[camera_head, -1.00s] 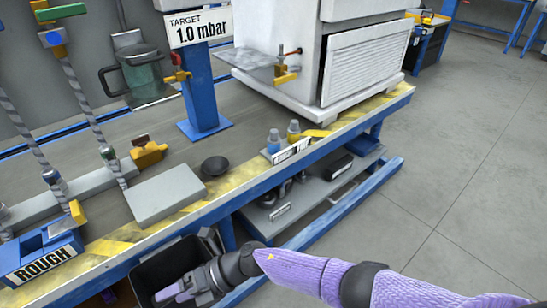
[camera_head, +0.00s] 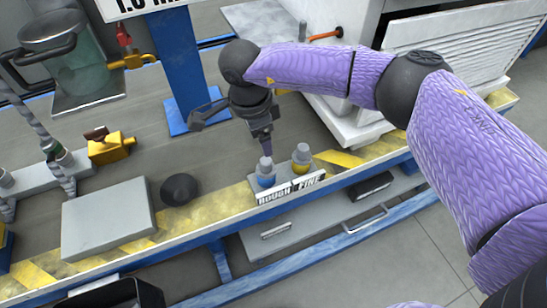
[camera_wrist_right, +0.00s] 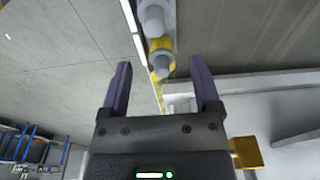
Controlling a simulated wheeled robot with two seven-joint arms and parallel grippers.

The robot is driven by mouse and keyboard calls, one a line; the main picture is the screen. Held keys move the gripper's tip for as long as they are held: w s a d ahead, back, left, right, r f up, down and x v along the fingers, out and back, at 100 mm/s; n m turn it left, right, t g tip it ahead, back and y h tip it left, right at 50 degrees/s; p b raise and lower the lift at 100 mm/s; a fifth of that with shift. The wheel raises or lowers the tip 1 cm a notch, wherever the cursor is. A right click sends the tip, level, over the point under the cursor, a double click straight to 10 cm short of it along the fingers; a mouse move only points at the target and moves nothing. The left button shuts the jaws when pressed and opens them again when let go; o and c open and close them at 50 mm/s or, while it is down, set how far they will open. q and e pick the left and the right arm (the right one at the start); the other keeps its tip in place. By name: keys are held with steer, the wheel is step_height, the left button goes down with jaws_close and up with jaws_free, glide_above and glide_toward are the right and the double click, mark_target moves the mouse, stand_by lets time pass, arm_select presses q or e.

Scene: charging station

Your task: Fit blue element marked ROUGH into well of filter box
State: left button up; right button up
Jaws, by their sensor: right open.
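The blue element (camera_head: 265,178) has a pale grey cap and stands upright in a small holder (camera_head: 290,188) labelled ROUGH and FINE. A yellow element (camera_head: 301,160) stands beside it, to the right. My right gripper (camera_head: 266,146) is open and points down just above the blue element, with nothing held. The right wrist view shows the open fingers (camera_wrist_right: 160,70) and pale grey capped elements (camera_wrist_right: 153,18) beyond them; which is which is unclear there. My left gripper is out of view. I cannot identify the filter box or its well for certain.
A grey flat block (camera_head: 108,218) and a dark dome (camera_head: 180,189) stand left of the holder. A blue post (camera_head: 183,70) rises behind my right gripper. A white cabinet (camera_head: 345,110) stands close on the right.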

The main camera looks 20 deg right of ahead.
mark_target(265, 160)
steer(key=f+b, duration=0.1)
steer(key=f, duration=0.2)
steer(key=f+b, duration=0.2)
steer(key=f, duration=0.1)
steer(key=f+b, duration=0.2)
steer(key=f, duration=0.1)
steer(key=shift+s+d, duration=0.3)
steer(key=shift+s, duration=0.05)
steer(key=shift+f, duration=0.25)
steer(key=shift+r, duration=0.3)
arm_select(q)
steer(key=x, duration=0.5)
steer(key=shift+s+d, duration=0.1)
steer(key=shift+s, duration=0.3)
arm_select(e)
steer(key=c, duration=1)
